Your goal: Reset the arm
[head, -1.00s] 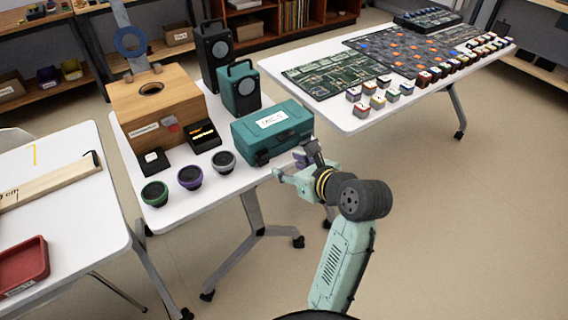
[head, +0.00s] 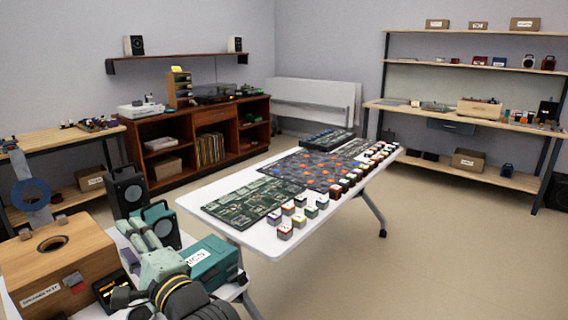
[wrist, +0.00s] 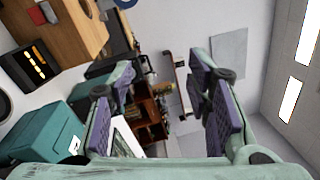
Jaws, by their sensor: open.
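My arm reaches in at the lower left of the head view, and my gripper (head: 148,236) is raised by the near table. In the wrist view my gripper (wrist: 158,82) is open, its purple-padded fingers wide apart with nothing between them. The teal case (head: 212,262) with a white label is just right of the gripper in the head view, partly hidden by my arm. It also shows at the lower left of the wrist view (wrist: 45,130). I cannot tell how far the gripper is from the case.
A wooden box (head: 60,262), a dark speaker (head: 127,188) and a teal speaker (head: 158,222) stand close around the gripper. A white table (head: 250,236) with circuit boards and several small blocks is beyond. Floor at the right (head: 450,250) is clear.

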